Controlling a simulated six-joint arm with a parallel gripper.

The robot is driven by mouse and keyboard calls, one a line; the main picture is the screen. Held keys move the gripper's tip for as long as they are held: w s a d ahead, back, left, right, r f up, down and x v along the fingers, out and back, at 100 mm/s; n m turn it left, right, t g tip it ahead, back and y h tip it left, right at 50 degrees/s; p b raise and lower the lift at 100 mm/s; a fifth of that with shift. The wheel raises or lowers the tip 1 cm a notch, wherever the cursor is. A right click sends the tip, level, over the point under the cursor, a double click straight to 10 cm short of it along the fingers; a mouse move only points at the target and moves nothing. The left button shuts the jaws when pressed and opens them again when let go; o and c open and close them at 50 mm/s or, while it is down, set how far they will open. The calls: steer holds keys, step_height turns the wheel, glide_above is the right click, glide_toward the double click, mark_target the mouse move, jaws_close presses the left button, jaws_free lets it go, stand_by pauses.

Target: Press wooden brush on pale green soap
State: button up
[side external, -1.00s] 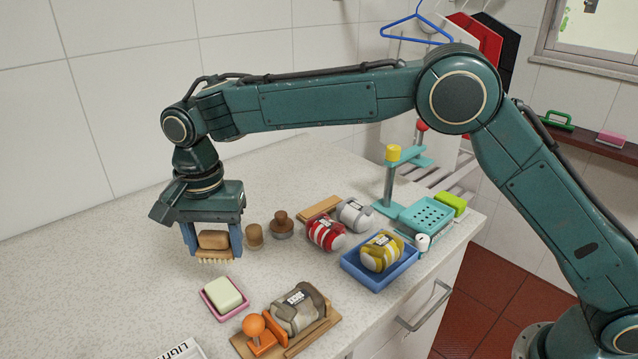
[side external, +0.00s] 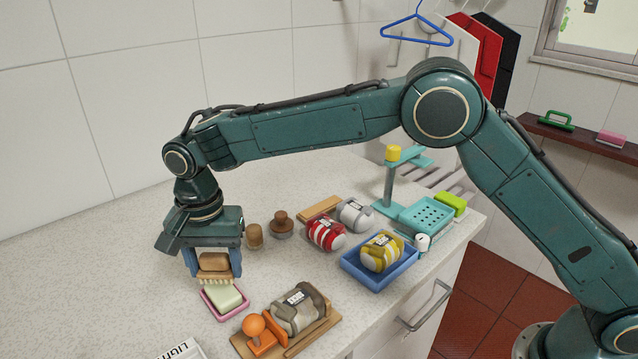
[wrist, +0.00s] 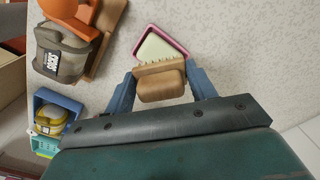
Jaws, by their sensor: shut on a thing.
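My gripper (side external: 212,266) is shut on the wooden brush (side external: 214,263), with one blue finger on each side of it. The brush's pale bristles point down. The pale green soap (side external: 224,298) lies in a pink dish (side external: 208,304) on the counter. In the side view the bristles are right at the soap's back edge; I cannot tell whether they touch it. In the wrist view the brush (wrist: 161,84) between the fingers (wrist: 160,92) overlaps the near part of the soap (wrist: 157,48) and hides it.
An orange-knobbed tool (side external: 254,327) and a grey-brown rolled bundle (side external: 298,308) rest on a wooden board right of the dish. Two round wooden brushes (side external: 281,224) stand behind. A blue tray (side external: 377,284) holds a yellow bundle. The counter's left side is clear.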

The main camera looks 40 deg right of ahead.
steer(key=shift+f, duration=1.2)
steer(key=shift+f, duration=0.55)
stand_by(1.2)
steer(key=shift+r, duration=0.15)
steer(key=shift+r, duration=3.4)
